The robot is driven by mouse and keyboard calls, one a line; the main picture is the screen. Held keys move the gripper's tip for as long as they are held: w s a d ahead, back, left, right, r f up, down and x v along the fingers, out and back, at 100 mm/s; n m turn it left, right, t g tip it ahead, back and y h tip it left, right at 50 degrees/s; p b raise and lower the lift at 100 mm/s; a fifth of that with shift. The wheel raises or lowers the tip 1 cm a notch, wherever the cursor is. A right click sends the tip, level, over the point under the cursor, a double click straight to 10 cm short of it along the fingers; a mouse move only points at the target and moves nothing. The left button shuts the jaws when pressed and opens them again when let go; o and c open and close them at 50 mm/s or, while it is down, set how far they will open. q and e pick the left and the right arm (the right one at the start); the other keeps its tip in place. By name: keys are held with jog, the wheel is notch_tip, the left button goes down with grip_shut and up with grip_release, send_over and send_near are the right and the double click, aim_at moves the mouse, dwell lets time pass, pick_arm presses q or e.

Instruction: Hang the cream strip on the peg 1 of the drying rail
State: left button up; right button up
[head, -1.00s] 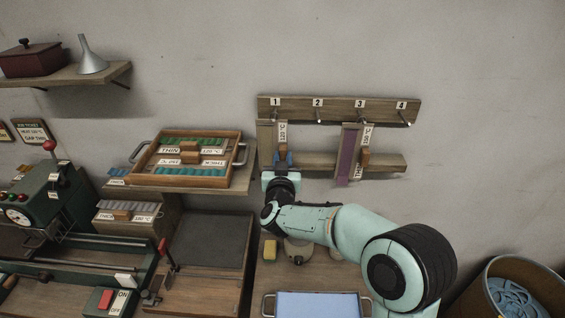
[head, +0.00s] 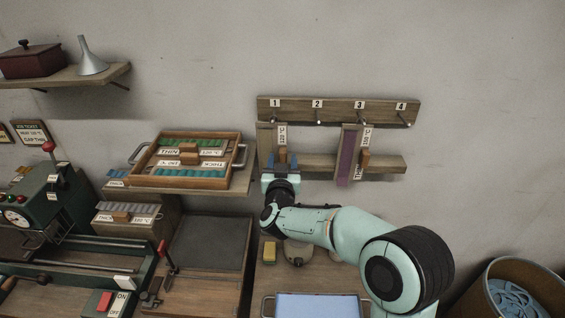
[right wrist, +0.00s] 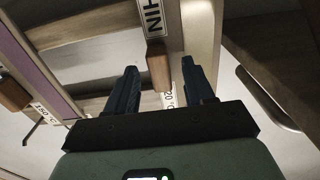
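The cream strip (head: 265,139) is upright under peg 1 (head: 275,117) of the drying rail (head: 339,110), with a 120 °C label and a wooden block (head: 281,156) on its front. Whether its top is over the peg is too small to tell. My right gripper (head: 281,164) is at the block's lower end. In the right wrist view, the fingers of my right gripper (right wrist: 160,80) are spread, with gaps between them and the block (right wrist: 158,65). The cream strip (right wrist: 200,35) rises behind. My left gripper is out of view.
A purple strip (head: 346,158) with its own label and block hangs under peg 3. Pegs 2 and 4 are bare. A lower wooden bar (head: 390,163) runs behind the strips. A sorting tray (head: 238,170) stands left, a blue tray (head: 318,306) below, a bin (head: 497,268) lower right.

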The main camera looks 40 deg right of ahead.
jog(key=shift+s+a, duration=0.1)
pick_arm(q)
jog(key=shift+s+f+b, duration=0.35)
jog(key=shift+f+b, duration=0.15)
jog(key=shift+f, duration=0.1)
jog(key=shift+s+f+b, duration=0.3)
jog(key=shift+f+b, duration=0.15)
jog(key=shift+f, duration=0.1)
pick_arm(e)
jog(key=v, duration=1.3)
